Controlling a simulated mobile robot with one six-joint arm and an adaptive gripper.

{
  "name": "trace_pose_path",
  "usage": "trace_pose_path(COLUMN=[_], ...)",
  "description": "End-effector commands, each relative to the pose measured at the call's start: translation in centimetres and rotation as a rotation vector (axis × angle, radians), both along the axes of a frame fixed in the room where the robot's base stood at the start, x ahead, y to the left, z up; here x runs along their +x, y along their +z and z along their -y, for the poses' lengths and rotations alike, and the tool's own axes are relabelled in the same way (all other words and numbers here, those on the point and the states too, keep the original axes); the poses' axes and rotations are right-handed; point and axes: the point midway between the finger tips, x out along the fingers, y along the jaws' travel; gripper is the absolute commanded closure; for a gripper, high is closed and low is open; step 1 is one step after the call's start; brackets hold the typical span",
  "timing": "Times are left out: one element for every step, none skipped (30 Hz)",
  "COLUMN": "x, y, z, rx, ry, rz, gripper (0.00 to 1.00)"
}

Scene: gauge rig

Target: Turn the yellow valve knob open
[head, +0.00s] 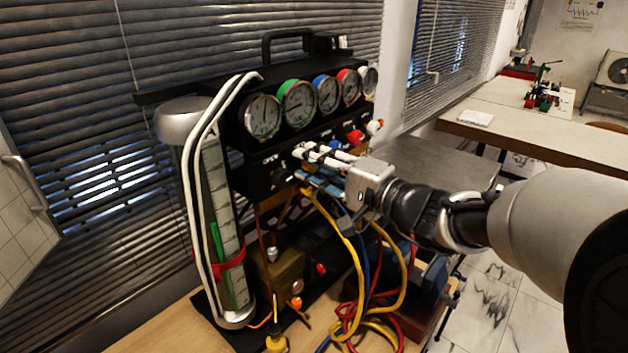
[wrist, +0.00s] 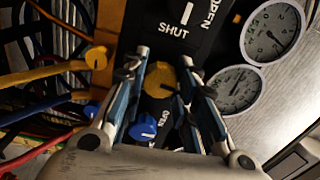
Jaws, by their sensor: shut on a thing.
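The yellow valve knob (wrist: 159,79) shows in the wrist view between my two fingers, below a black panel marked SHUT and OPEN. My gripper (wrist: 164,64) is shut on this knob, one finger on each side. In the head view my gripper (head: 301,164) reaches left to the black panel front (head: 252,172) under the gauges, and its fingers hide the yellow knob there. A blue knob (wrist: 144,127) with a white mark sits just below the yellow one in the wrist view, also between the fingers.
Several round gauges (head: 299,104) line the rig's top. A red knob (head: 355,137) is right of the fingers. Yellow hoses (head: 349,243) and other coloured hoses hang below my gripper. A clear column (head: 219,215) stands at left. A pale table (head: 545,128) is at back right.

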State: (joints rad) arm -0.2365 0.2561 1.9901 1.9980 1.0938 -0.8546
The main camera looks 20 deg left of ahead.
Motion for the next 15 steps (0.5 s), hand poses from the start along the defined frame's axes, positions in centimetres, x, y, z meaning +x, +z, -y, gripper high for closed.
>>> trace_pose_path(x=[0.04,0.05,0.04,0.03,0.03,0.02,0.02,0.02,0.02,0.02,0.02,0.02,0.01,0.01,0.02], y=[-0.23,-0.21,-0.17,-0.15,-0.13,-0.10,-0.08,-0.07,-0.05,-0.03,-0.02,-0.01,0.00,0.01,0.02], z=[0.03,0.03,0.03,0.02,0.02,0.02,0.02,0.02,0.02,0.02,0.02,0.02,0.02,0.02,0.02], rx=[-0.009,-0.013,-0.018,-0.022,-0.025,-0.029,-0.031,-0.033,-0.035,-0.036,-0.037,-0.038,-0.039,-0.039,-0.039], ry=[-0.001,-0.001,-0.001,-0.001,-0.001,0.000,0.000,0.000,0.000,0.000,0.000,0.000,0.000,0.000,0.000], rz=[0.019,0.029,0.042,0.051,0.059,0.067,0.073,0.077,0.082,0.085,0.087,0.090,0.091,0.092,0.092], gripper=[0.97,0.97,0.97,0.97,0.97,0.97,0.97,0.97,0.97,0.97,0.97,0.97,0.97,0.97,0.97])
